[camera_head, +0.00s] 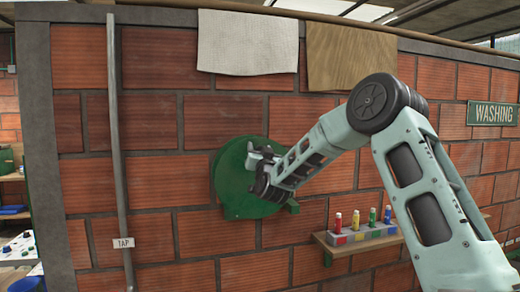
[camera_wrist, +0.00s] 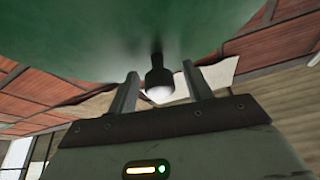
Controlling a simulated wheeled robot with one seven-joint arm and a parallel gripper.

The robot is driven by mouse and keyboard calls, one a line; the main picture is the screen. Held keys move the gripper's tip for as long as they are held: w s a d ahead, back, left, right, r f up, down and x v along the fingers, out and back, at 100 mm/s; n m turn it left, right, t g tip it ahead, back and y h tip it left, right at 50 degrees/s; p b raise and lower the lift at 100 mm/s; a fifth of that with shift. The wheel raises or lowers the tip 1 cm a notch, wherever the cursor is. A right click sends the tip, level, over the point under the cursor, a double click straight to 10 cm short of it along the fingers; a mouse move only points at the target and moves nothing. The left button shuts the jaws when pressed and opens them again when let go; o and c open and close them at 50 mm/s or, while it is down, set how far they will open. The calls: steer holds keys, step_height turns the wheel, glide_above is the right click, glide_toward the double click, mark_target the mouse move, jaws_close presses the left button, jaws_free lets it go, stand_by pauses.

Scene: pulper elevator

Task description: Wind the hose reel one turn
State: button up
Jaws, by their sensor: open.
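The green round hose reel (camera_head: 228,180) is mounted on the brick wall, left of the middle in the head view. Its green face (camera_wrist: 150,30) fills the top of the wrist view. A dark knob (camera_wrist: 159,80) with a pale rounded end sticks out from that face. My gripper (camera_head: 262,158) is in front of the reel in the head view. In the wrist view my gripper (camera_wrist: 160,88) is open, with one finger on each side of the knob. Gaps show between the knob and both fingers. My arm hides part of the reel's right side.
A wooden shelf (camera_head: 335,246) with several small coloured bottles (camera_head: 356,219) is on the wall right of the reel. A grey pipe (camera_head: 118,150) with a TAP label (camera_head: 123,243) runs down at left. Two cloths (camera_head: 247,43) hang above.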

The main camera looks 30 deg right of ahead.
mark_target(278, 152)
jaws_close()
steer(key=d+f+m+g+h+b, duration=0.1)
steer(key=d+m+b, duration=0.1)
steer(key=m+b, duration=0.1)
steer(key=s+d+m+g+h+b, duration=0.1)
steer(key=d+m+b, duration=0.1)
steer(key=b, duration=0.3)
steer(key=s+d+f+m+g+h+b, duration=0.1)
steer(key=d+m+b, duration=0.1)
steer(key=m+b, duration=0.2)
steer(key=shift+d+f+m, duration=0.1)
steer(key=shift+f+m, duration=0.2)
steer(key=s+d+f+m+g+b, duration=0.1)
steer(key=d+f+m+g+b, duration=0.3)
steer(key=f+m+b, duration=0.3)
steer(key=shift+d+f+m+g+y+b, duration=0.3)
steer(key=shift+f+m, duration=0.5)
steer(key=shift+m, duration=1.3)
